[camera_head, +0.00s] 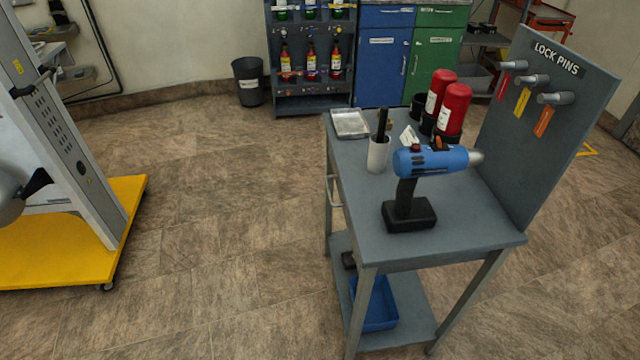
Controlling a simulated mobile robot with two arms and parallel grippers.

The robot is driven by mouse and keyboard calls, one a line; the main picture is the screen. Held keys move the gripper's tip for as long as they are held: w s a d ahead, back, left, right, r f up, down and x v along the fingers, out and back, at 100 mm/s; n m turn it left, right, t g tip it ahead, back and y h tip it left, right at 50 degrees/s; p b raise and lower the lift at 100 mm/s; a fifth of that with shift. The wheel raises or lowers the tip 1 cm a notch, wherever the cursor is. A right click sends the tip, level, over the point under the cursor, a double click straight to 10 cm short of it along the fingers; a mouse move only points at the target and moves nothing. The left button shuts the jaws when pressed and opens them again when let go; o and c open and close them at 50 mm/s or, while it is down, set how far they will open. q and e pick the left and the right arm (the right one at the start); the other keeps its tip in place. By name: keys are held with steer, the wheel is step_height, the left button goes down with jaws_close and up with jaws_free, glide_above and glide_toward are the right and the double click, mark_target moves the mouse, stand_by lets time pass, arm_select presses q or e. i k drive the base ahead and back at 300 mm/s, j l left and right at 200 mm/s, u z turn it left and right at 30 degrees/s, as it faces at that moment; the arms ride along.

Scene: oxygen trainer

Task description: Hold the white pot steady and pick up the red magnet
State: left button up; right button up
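The white pot (377,156) stands upright on the grey cart's top (465,225), left of a blue cordless drill (430,162). Dark stick-like items (382,124) poke up out of the pot. I cannot clearly make out the red magnet; a small red spot (416,148) shows at the top of the drill, but I cannot tell whether it is part of the drill or something behind it. Neither of my grippers is in view.
A metal tray (349,124), two red bottles (453,108) and a LOCK PINS board (545,120) occupy the cart. A blue bin (375,305) sits on its lower shelf. A yellow-based machine (60,240) stands left. The floor between is clear.

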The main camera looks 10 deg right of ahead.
mark_target(384, 110)
steer(key=i+l, duration=0.2)
steer(key=l, duration=0.2)
steer(key=i+l, duration=0.25)
steer(key=l, duration=0.2)
steer(key=i+l, duration=0.2)
steer(key=l, duration=0.2)
